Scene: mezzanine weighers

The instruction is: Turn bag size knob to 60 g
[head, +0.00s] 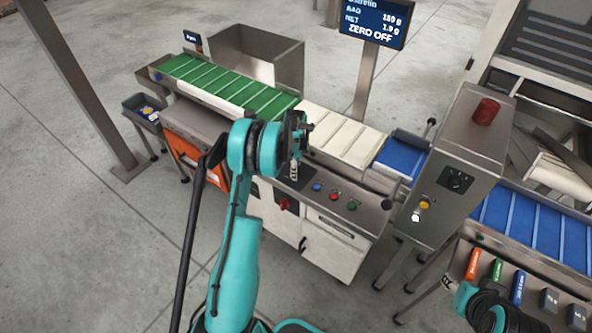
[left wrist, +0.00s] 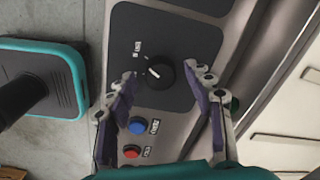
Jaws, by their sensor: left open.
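The black round knob (left wrist: 160,73) sits on a dark control panel (left wrist: 180,30) in the left wrist view. A white mark shows on its left part, and the panel lettering is too small to read. My left gripper (left wrist: 163,80) is open, with one fingertip on each side of the knob; I cannot tell whether they touch it. In the head view my left gripper (head: 297,160) is over the dark panel and hides the knob. The display (head: 375,20) reads BAG 180 g. My right gripper (head: 448,284) is at the lower right, too small to judge.
Blue (head: 317,187), red (head: 334,195) and green (head: 351,205) buttons sit beside the panel. A green conveyor (head: 225,84) runs behind my left arm. A metal box (head: 455,165) with another dark knob (head: 457,180) and a red top stands to the right.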

